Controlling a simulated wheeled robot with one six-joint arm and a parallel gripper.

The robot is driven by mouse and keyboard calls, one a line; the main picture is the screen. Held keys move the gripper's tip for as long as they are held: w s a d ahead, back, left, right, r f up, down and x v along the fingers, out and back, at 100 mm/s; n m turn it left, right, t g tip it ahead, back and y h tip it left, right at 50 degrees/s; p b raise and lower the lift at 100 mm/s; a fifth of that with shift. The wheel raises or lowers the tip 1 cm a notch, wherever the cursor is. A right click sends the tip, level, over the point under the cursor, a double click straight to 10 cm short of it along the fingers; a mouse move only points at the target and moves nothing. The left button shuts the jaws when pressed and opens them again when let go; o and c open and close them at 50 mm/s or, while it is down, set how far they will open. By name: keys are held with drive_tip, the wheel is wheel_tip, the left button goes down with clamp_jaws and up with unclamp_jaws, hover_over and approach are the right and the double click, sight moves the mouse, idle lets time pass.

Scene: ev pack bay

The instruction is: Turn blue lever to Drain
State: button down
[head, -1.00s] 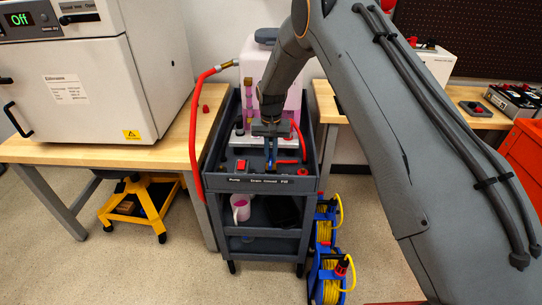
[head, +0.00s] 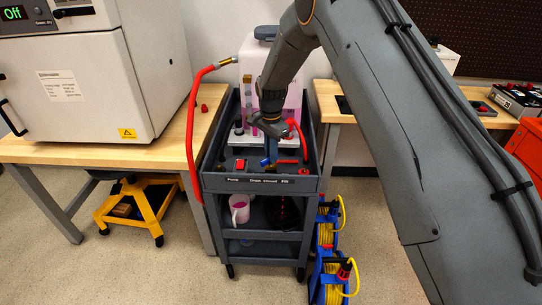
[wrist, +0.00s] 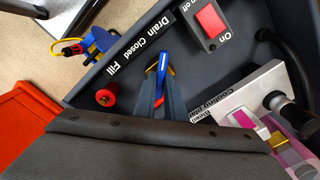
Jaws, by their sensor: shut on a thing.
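The blue lever (wrist: 162,68) is between the two fingers of my gripper (wrist: 160,90) in the wrist view, and the fingers are shut on it. Its free end points toward the label strip, near the words Drain (wrist: 160,22) and Closed (wrist: 134,45). In the head view, a bit of the blue lever (head: 265,163) shows on the cart top, behind the Drain and Closed labels. My gripper (head: 268,150) reaches down to it with the wrist tilted. The lever's pivot is hidden by the fingers.
The grey cart (head: 222,183) carries a tank with pink liquid (head: 296,97), a red switch (head: 240,164) and a red knob (wrist: 106,97). A red hose (head: 193,135) hangs at its left. A pitcher (head: 239,208) stands on the shelf below. Cable reels (head: 326,235) stand at right.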

drive_tip(key=shift+m, duration=0.6)
drive_tip(key=c, duration=1.8)
unclamp_jaws()
drive_tip(key=shift+r+b, duration=1.05)
drive_tip(key=shift+r, duration=2.85)
drive_tip(key=shift+d, duration=0.1)
